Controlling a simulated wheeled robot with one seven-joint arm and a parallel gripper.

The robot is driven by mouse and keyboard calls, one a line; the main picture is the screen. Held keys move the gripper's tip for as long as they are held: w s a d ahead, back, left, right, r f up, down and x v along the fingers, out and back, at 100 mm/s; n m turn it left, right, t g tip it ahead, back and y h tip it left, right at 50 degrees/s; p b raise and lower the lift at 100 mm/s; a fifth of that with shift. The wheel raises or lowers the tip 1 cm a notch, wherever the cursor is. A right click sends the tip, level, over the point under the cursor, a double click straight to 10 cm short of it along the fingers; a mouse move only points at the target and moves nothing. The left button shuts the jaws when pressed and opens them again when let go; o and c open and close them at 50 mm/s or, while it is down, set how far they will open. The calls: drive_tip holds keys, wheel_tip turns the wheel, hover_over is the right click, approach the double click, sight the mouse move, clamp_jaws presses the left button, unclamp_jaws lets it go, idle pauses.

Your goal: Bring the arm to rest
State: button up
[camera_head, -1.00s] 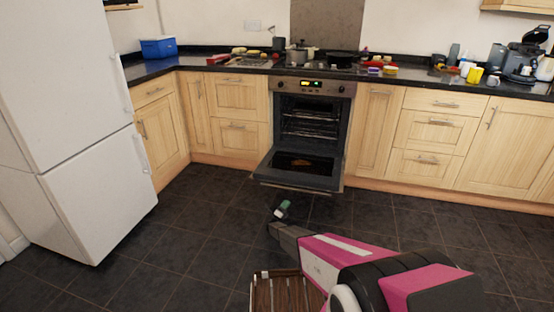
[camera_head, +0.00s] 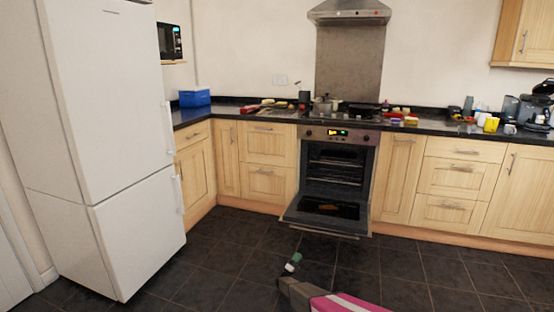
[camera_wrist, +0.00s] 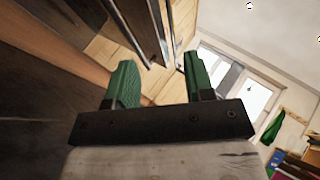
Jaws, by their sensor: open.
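My gripper (camera_head: 290,264) shows at the bottom middle of the head view, at the end of my pink and dark arm, above the dark tiled floor and in front of the oven. In the wrist view its two green fingers (camera_wrist: 160,85) stand apart with nothing between them. The gripper is open and empty. The oven (camera_head: 338,175) has its door (camera_head: 325,208) folded down, and a small brownish thing lies on the door's inner side. My gripper appears nearer to me than the door and apart from it.
A tall white fridge (camera_head: 120,140) stands at the left. Wooden cupboards (camera_head: 460,180) line the back wall under a dark worktop holding a blue box (camera_head: 194,98), a pot (camera_head: 322,104), a yellow mug (camera_head: 491,124) and several small items. The floor (camera_head: 215,265) between fridge and oven is clear.

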wheel_tip(320, 180, up, 13)
drive_tip(key=d+n+t+y, duration=0.1)
drive_tip(key=n+t+y, duration=0.2)
drive_tip(key=n+y, duration=0.85)
drive_tip(key=s+r+n+g+y, duration=0.5)
drive_tip(key=s+r+n+y, duration=0.25)
drive_tip(key=r+n, duration=0.2)
drive_tip(key=s+d+r+n+g, duration=0.2)
drive_tip(key=s+r+g, duration=0.3)
drive_tip(key=s, duration=0.9)
drive_tip(key=s+d+r+n+g, duration=0.2)
drive_tip(key=s+r+n+g, duration=0.3)
drive_tip(key=s, duration=1)
drive_tip(key=s+d+r+n+g+y, duration=0.1)
drive_tip(key=s+r+n+g, duration=0.3)
drive_tip(key=s, duration=1)
drive_tip(key=shift+s+d+r+g, duration=0.3)
drive_tip(key=shift+d+r+g, duration=0.15)
drive_tip(key=shift+r+g, duration=0.45)
